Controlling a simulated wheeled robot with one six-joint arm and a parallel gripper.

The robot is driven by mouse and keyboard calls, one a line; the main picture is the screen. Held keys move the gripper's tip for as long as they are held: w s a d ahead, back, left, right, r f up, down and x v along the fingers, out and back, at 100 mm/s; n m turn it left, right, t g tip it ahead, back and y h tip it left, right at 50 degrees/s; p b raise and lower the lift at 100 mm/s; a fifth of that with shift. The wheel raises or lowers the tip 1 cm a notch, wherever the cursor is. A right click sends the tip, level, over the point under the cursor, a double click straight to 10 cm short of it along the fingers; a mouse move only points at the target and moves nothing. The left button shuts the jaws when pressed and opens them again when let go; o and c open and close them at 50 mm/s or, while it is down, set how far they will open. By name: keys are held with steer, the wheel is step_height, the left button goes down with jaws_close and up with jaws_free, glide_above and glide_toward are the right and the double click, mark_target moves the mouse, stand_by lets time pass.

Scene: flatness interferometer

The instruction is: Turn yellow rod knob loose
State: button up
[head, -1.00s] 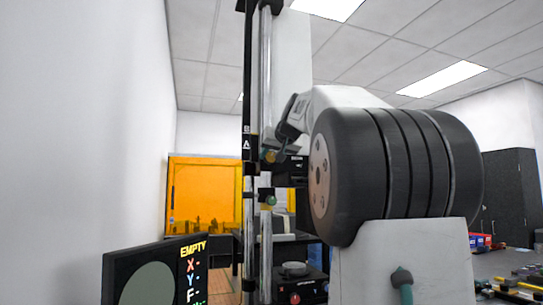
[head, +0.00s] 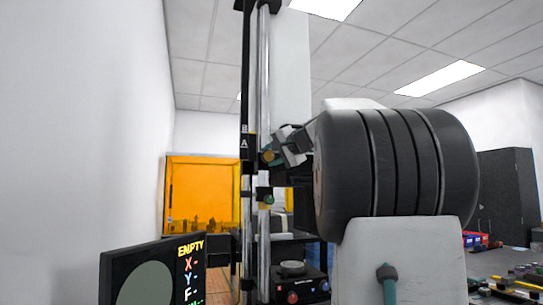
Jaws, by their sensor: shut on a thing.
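The yellow rod knob (head: 268,156) is a small round knob on a black clamp block on the upright metal rods (head: 264,80), left of centre in the head view. My gripper (head: 275,154) comes in from the right and is shut on the yellow knob. The fingers are small and dark here, so their exact contact is hard to see. A green knob (head: 268,199) sits lower on the same rods, apart from my gripper.
A tilted display reading EMPTY (head: 150,278) stands at the lower left. An orange panel (head: 203,195) stands behind. A black control box (head: 300,288) with a round top stands behind the rods. A cluttered bench (head: 510,275) lies at the right.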

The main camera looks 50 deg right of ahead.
steer(key=shift+f+m+t, duration=0.15)
steer(key=shift+m+t, duration=0.25)
steer(key=shift+m, duration=0.7)
steer(key=o, duration=1)
steer(key=shift+s, duration=0.1)
steer(key=v, duration=0.7)
steer(key=shift+s, duration=0.3)
